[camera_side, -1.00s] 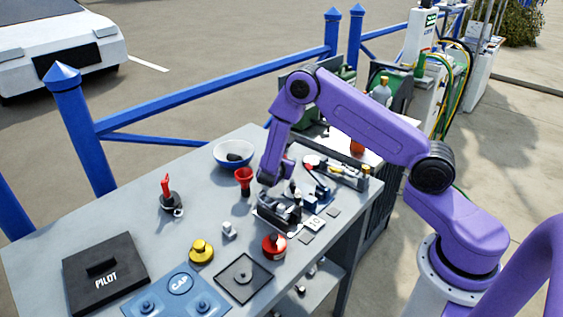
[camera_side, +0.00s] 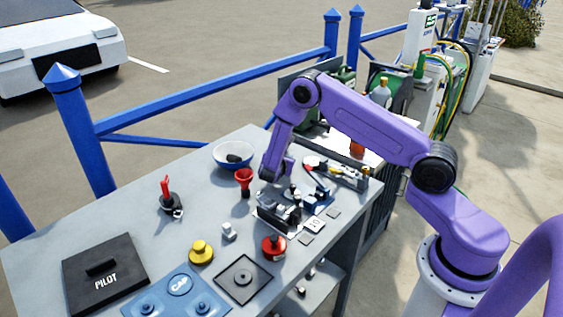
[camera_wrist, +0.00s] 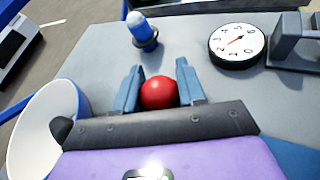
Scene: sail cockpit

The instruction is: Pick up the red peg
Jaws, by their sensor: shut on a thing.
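In the wrist view, the red peg (camera_wrist: 158,92) shows as a round, glossy red head between the two blue-grey fingers of my gripper (camera_wrist: 158,84). The fingers are shut on it, one on each side. Its lower part is hidden, so I cannot tell whether it touches the table. The fingertips and the held peg are not clear there.
A white-and-blue bowl (camera_wrist: 45,125) is close on the left in the wrist view. A blue-and-white upright thing (camera_wrist: 142,30) and a round dial (camera_wrist: 237,45) stand beyond the fingers. A black PILOT box (camera_side: 105,273) and yellow knob (camera_side: 201,252) are on the table.

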